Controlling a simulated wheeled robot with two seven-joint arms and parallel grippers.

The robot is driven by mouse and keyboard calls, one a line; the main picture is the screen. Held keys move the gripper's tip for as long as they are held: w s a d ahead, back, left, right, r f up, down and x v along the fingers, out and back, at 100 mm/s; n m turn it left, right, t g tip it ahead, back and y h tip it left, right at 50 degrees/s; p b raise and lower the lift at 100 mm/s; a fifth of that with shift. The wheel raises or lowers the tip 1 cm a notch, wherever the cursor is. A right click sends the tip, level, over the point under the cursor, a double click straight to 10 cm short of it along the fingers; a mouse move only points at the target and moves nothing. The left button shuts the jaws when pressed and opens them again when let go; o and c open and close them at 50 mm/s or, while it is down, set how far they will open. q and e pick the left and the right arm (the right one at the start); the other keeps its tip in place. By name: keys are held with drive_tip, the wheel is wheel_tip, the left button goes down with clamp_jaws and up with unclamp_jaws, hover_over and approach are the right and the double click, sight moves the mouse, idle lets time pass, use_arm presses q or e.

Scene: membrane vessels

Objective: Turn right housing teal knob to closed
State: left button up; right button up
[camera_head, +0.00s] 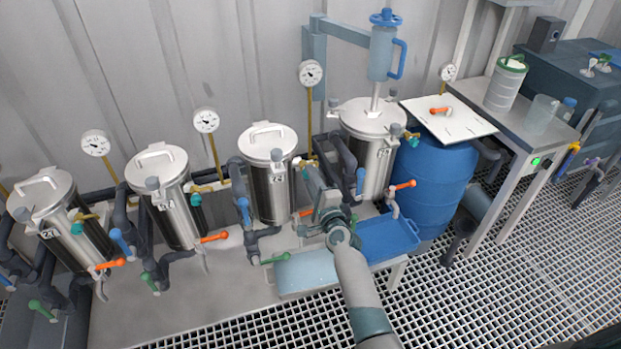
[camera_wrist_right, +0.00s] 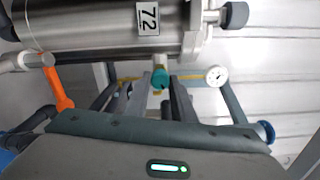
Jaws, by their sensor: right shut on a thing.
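A steel housing (camera_head: 270,175) is third from the left in the row of upright vessels. In the right wrist view the housing (camera_wrist_right: 100,27) fills the upper part, with a number label. A small teal knob (camera_wrist_right: 160,76) sits below it, between the fingers of my right gripper (camera_wrist_right: 160,88), which is shut on it. In the head view my right gripper (camera_head: 308,168) reaches to the right side of that housing and mostly hides the knob. How far the knob is turned is hard to tell. My left gripper is not in view.
Another housing (camera_head: 368,165) and a blue barrel (camera_head: 438,180) stand to the right. An orange handle (camera_wrist_right: 57,88) is near the housing. A gauge (camera_wrist_right: 216,77) is behind the gripper. A blue tray (camera_head: 390,240) lies below my right arm. Pipes and valves crowd the vessels.

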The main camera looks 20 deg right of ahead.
drive_tip(key=m, duration=0.4)
drive_tip(key=shift+f+m, duration=0.1)
drive_tip(key=shift+m, duration=0.2)
idle(0.4)
drive_tip(key=o, duration=1.1)
drive_tip(key=shift+c, duration=0.2)
drive_tip(key=shift+s, duration=0.1)
drive_tip(key=s+p, duration=0.2)
drive_tip(key=s, duration=1.5)
drive_tip(key=shift+s+d, duration=0.15)
drive_tip(key=shift+d, duration=0.1)
